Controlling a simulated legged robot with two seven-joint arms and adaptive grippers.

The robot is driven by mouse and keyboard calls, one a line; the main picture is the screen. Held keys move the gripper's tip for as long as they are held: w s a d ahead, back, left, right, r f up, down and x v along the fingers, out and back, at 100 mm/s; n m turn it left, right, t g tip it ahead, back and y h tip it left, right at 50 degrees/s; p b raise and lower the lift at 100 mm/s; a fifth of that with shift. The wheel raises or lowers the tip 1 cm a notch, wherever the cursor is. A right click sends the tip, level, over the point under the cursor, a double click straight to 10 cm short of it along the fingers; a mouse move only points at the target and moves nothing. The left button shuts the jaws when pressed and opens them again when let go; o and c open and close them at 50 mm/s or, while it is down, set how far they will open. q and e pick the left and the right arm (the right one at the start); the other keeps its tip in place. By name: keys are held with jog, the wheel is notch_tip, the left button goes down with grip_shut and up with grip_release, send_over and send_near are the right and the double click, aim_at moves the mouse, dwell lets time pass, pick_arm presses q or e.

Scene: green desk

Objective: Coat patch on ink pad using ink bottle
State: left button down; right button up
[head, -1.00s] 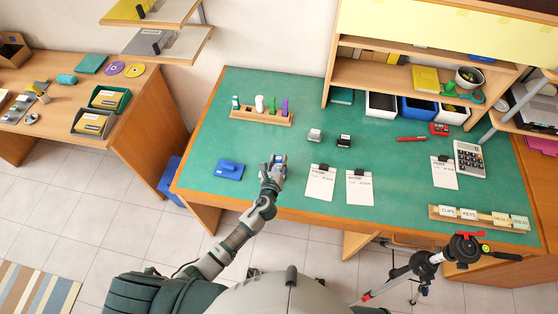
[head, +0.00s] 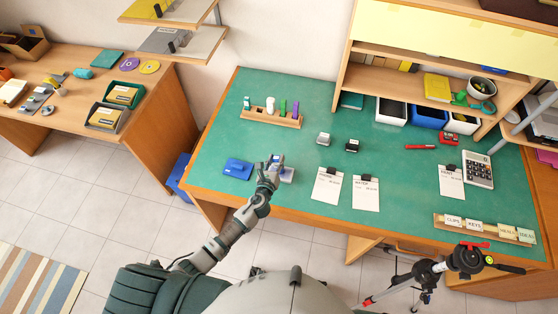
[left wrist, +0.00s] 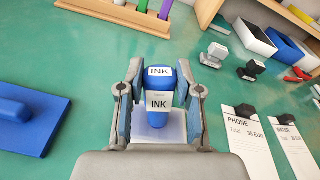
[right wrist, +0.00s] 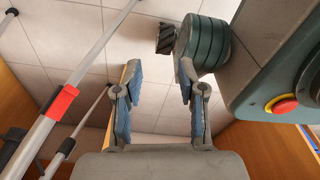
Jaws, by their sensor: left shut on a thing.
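My left gripper (head: 270,170) is shut on the blue ink bottle, which shows best in the left wrist view (left wrist: 159,98) with white INK labels, between the two fingers. The bottle is over the ink pad (left wrist: 176,131), whose pale lilac surface shows around the bottle's lower end. I cannot tell whether the bottle touches the pad. In the head view the pad (head: 287,176) shows just right of the gripper. A blue slab with a raised grip (head: 238,168) lies to the left on the desk. My right gripper (right wrist: 160,95) is open and empty, over the floor.
On the green desk (head: 225,132), a wooden rack (head: 268,117) stands behind. Two small stamps (head: 323,138) (head: 352,145) and the PHONE and WATER sheets (head: 328,186) (head: 366,193) lie to the right. A tripod-like stand (head: 425,272) is near the front edge.

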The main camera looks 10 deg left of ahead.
pick_arm(q)
jog(key=shift+a, duration=1.05)
pick_arm(e)
jog(key=shift+r, duration=0.3)
pick_arm(q)
jog(key=shift+a, duration=0.15)
jog(key=shift+w+a+p, duration=0.1)
jog(key=shift+a+p, duration=0.3)
jog(key=shift+a, duration=1)
pick_arm(e)
jog(key=shift+r, duration=0.2)
jog(key=shift+f, duration=0.1)
jog(key=s+d+f, duration=0.1)
jog(key=s+f, duration=0.1)
jog(key=s, duration=0.3)
pick_arm(q)
notch_tip(320, 180, up, 7)
jog(key=p, duration=0.7)
pick_arm(e)
notch_tip(320, 180, up, 7)
jog(key=shift+w, duration=0.25)
pick_arm(q)
jog(key=shift+f, duration=0.15)
